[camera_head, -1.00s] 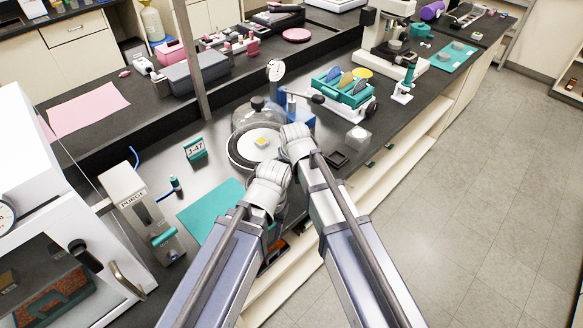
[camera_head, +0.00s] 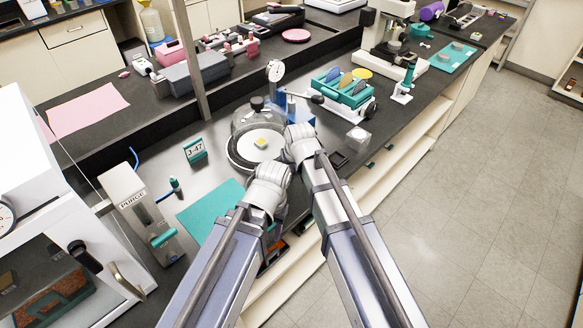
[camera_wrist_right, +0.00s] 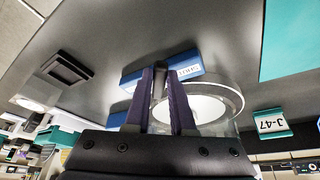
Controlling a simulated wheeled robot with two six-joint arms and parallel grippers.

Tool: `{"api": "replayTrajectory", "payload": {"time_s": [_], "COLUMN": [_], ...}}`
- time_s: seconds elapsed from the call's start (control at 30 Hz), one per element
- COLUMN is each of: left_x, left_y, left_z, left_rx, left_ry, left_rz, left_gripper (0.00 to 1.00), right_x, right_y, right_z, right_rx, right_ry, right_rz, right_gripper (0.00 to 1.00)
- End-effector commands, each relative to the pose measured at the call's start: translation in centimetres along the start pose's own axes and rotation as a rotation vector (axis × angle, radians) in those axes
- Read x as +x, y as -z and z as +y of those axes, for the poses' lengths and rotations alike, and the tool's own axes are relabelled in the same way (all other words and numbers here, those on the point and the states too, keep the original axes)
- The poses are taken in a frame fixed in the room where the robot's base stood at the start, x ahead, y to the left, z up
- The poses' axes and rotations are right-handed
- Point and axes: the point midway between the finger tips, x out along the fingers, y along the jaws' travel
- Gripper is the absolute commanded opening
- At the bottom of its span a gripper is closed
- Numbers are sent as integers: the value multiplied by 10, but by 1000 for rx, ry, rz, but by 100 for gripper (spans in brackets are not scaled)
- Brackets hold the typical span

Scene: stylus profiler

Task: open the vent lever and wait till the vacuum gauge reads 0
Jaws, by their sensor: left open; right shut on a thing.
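The vacuum gauge (camera_head: 275,70) is a white round dial on a post behind the glass bell jar (camera_head: 243,121). Its reading is too small to make out. A blue block (camera_wrist_right: 188,69) labelled "SHUT" lies beyond my right fingers. My right gripper (camera_wrist_right: 163,85) is shut on a thin grey part at this block, which looks like the vent lever (camera_wrist_right: 160,82). In the head view my right gripper (camera_head: 300,145) is right of the jar, and the wrist hides the lever. My left gripper (camera_head: 268,190) is open and empty in front of the jar, its fingertips mostly hidden.
A J-47 sign (camera_head: 195,150) and a teal mat (camera_head: 208,212) are left of my arms. A purge unit (camera_head: 143,212) stands farther left. A teal rack of discs (camera_head: 343,88) and a small clear box (camera_head: 358,138) are to the right.

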Motion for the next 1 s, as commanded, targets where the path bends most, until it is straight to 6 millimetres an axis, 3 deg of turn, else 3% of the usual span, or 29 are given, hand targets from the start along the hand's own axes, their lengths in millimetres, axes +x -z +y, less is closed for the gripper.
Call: {"api": "replayTrajectory", "payload": {"time_s": [1.0], "left_x": [0], "left_y": [0], "left_z": [0], "left_rx": [0], "left_ry": [0], "left_rz": [0], "left_gripper": [50], "right_x": [9], "right_y": [23], "right_z": [44], "right_rx": [-854], "right_ry": [355], "right_rz": [0], "right_gripper": [0]}}
